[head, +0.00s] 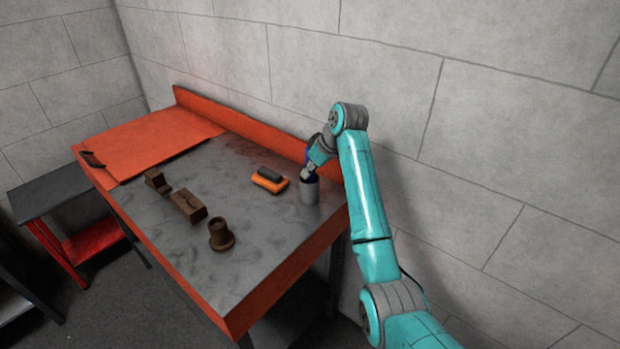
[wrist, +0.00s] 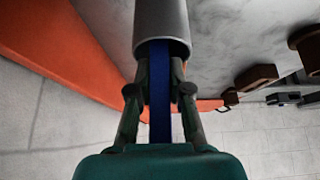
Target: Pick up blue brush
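The blue brush (wrist: 160,85) shows in the wrist view as a blue strip running from my palm into the mouth of a grey cup (wrist: 161,25). The two fingers of my gripper (wrist: 160,80) are drawn in on both sides of the brush and look to be touching it. In the head view my gripper (head: 307,171) is just above the grey cup (head: 310,190), with a small bit of the blue brush (head: 308,156) beside it. The brush's lower end is hidden inside the cup, which stands upright on the workbench (head: 245,285).
An orange and black device (head: 270,179) lies left of the cup. Brown parts, including a block (head: 188,206) and a flanged piece (head: 221,236), stand along the bench's front side. An orange raised edge (head: 250,130) runs along the wall. Bench surface between them is clear.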

